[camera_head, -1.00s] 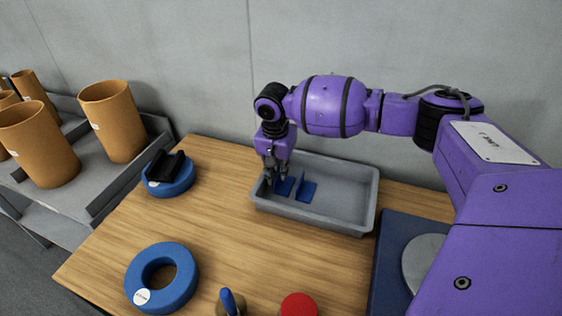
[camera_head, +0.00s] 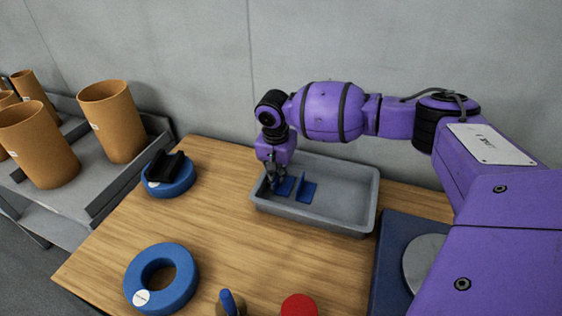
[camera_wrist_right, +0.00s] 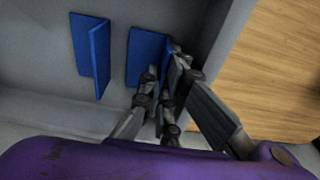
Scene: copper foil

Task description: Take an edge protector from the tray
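The grey tray (camera_head: 345,193) stands at the back of the wooden table. Two blue angle-shaped edge protectors lie in its left part; the right-hand one (camera_head: 306,190) is free, with its upright flange showing. The left-hand edge protector (camera_head: 285,186) is partly hidden by my right gripper (camera_head: 275,177), which points down inside the tray. In the right wrist view, the gripper's fingers (camera_wrist_right: 163,75) are close on either side of the upright flange of this edge protector (camera_wrist_right: 146,55), seemingly shut on it. The free edge protector (camera_wrist_right: 94,52) lies apart from the fingers. My left gripper is not in view.
A blue ring (camera_head: 183,272) lies at the front left; a blue round base with a black holder (camera_head: 165,170) stands behind it. A red round top (camera_head: 299,306) and a blue-tipped object (camera_head: 229,302) are at the front edge. Brown tubes (camera_head: 113,122) stand on a grey rack at left.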

